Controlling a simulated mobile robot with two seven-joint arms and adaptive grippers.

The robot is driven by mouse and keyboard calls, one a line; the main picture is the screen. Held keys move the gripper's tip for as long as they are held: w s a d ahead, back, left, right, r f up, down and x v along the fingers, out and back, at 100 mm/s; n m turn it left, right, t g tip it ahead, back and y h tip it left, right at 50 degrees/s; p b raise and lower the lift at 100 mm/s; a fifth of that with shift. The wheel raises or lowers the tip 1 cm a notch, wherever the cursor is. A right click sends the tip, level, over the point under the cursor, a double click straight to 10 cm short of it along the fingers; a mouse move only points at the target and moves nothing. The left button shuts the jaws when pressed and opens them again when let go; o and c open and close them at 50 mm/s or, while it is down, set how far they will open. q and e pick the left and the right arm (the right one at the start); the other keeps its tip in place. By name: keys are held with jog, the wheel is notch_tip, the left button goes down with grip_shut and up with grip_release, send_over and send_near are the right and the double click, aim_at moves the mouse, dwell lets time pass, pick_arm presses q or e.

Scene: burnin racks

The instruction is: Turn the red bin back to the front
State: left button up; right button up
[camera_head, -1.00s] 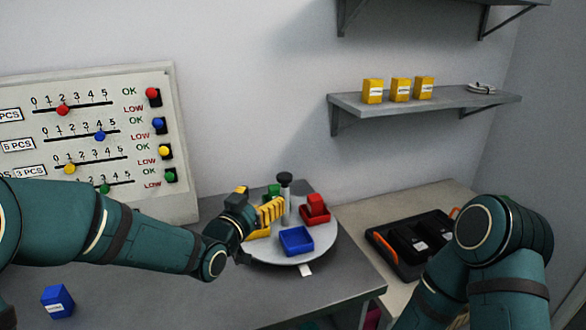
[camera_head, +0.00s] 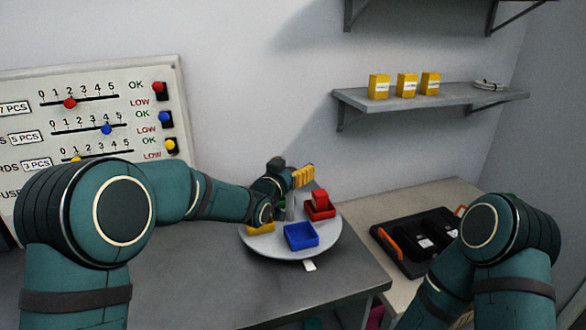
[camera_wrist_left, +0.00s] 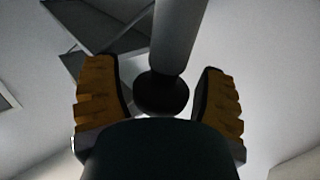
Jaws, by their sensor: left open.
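The red bin (camera_head: 318,213) sits at the right of the round grey turntable (camera_head: 285,252), with a red block (camera_head: 319,198) in it. The blue bin (camera_head: 301,236) is at the front and looks empty. The yellow bin (camera_head: 262,229) is at the left; the green bin at the back is mostly hidden. My left gripper (camera_head: 300,178) is open above the turntable's middle, at the central post (camera_head: 291,207). In the left wrist view the post (camera_wrist_left: 178,35) and its dark knob (camera_wrist_left: 160,95) show between the yellow fingers; contact cannot be told. My right gripper is out of view.
A slider board (camera_head: 95,125) stands at the back left. A black tray with orange handles (camera_head: 415,258) lies on the right table. Yellow boxes (camera_head: 406,86) stand on the wall shelf (camera_head: 430,100). A white tab (camera_head: 310,266) marks the turntable's front.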

pick_arm(q)
grip_shut()
